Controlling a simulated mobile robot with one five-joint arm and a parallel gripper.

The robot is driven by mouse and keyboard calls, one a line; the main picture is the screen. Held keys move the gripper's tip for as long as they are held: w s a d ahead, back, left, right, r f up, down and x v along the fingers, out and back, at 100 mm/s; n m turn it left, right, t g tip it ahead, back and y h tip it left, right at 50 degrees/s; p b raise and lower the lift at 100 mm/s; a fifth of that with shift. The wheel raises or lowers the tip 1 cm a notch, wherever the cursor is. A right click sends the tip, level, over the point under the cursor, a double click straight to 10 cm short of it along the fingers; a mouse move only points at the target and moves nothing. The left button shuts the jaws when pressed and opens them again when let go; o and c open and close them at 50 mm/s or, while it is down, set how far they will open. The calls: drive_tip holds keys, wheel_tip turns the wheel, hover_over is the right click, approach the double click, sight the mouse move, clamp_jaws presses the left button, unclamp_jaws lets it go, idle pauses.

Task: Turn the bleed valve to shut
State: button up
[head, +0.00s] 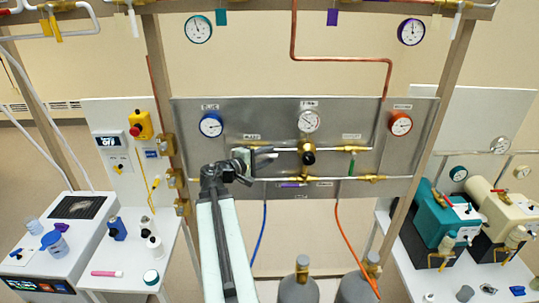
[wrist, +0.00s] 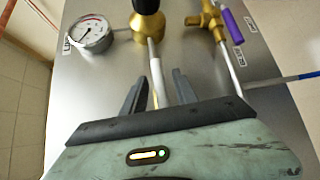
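My gripper (head: 276,153) is in front of the grey panel, left of the black-knobbed brass regulator (head: 308,158). In the wrist view its two dark fingers (wrist: 156,92) are apart. A pale pipe (wrist: 157,75) shows between them, with a small yellow strip (wrist: 152,100) low down; I cannot tell what that strip belongs to or whether it is touched. A brass valve with a purple handle (wrist: 230,22) is to the right there; in the head view the purple handle (head: 291,184) lies below the regulator. A green handle (head: 351,168) is further right. I cannot read which valve is the bleed valve.
A white-faced gauge (head: 309,121) is above the regulator, a blue gauge (head: 211,125) left and a red-orange gauge (head: 400,123) right. Pipes cross the panel (head: 235,108). Grey cylinders (head: 298,288) stand below. Wooden posts (head: 162,80) flank the panel.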

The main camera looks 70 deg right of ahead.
clamp_jaws()
idle(1.2)
